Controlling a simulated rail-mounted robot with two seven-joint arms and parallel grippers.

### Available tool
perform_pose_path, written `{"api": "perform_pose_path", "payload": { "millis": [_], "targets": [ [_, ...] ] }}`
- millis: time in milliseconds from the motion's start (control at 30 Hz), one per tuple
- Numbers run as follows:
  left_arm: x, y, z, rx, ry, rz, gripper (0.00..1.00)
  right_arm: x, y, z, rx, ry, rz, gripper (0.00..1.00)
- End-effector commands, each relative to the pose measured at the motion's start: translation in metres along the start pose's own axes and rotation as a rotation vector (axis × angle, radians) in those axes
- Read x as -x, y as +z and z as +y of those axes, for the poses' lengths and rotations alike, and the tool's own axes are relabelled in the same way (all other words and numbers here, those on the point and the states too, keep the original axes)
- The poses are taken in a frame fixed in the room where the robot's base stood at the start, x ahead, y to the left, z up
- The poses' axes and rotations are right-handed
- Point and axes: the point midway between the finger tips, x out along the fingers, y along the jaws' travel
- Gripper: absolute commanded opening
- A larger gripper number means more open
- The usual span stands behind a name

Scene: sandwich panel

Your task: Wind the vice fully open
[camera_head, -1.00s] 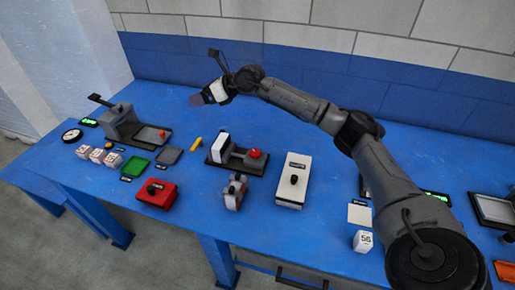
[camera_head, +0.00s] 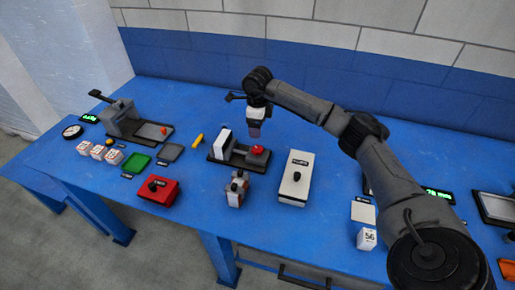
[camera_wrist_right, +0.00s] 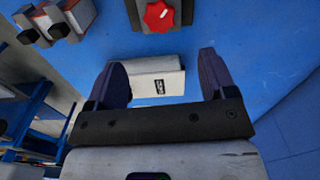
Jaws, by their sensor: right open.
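The vice (camera_head: 228,152) stands mid-table in the head view, a dark base with a pale upright block at its left and a grey block with a red knob (camera_head: 258,149) at its right. In the right wrist view the red star-shaped knob (camera_wrist_right: 159,15) shows at the top edge. My right gripper (camera_head: 254,135) points down just above and behind the red knob. It is open and empty, and in the wrist view its fingers (camera_wrist_right: 166,80) are wide apart, with the knob beyond them. My left gripper is not in view.
A white box with a black knob (camera_head: 292,190) stands right of the vice; it also shows in the wrist view (camera_wrist_right: 160,84). Small grey blocks (camera_head: 236,197) stand in front. A red box (camera_head: 157,192) and a lever device (camera_head: 122,120) are further left.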

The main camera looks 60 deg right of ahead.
Motion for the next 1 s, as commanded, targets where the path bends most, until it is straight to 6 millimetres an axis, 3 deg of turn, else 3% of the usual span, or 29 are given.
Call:
{"api": "perform_pose_path", "payload": {
  "millis": [33, 200, 500, 700, 1000],
  "targets": [
    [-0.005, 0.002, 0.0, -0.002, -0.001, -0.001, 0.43, -0.014, 0.0, 0.001, 0.0, 0.002, 0.003, 0.77],
    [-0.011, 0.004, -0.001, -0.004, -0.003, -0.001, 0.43, -0.046, 0.0, 0.001, 0.001, 0.003, 0.002, 0.77],
    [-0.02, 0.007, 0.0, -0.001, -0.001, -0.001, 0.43, -0.09, 0.0, 0.001, 0.0, 0.002, 0.0, 0.77],
    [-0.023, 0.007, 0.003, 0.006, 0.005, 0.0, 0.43, -0.104, 0.001, 0.001, 0.0, 0.001, -0.002, 0.77],
    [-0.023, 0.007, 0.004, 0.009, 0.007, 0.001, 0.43, -0.108, 0.0, 0.0, 0.0, 0.001, -0.001, 0.77]
  ]
}}
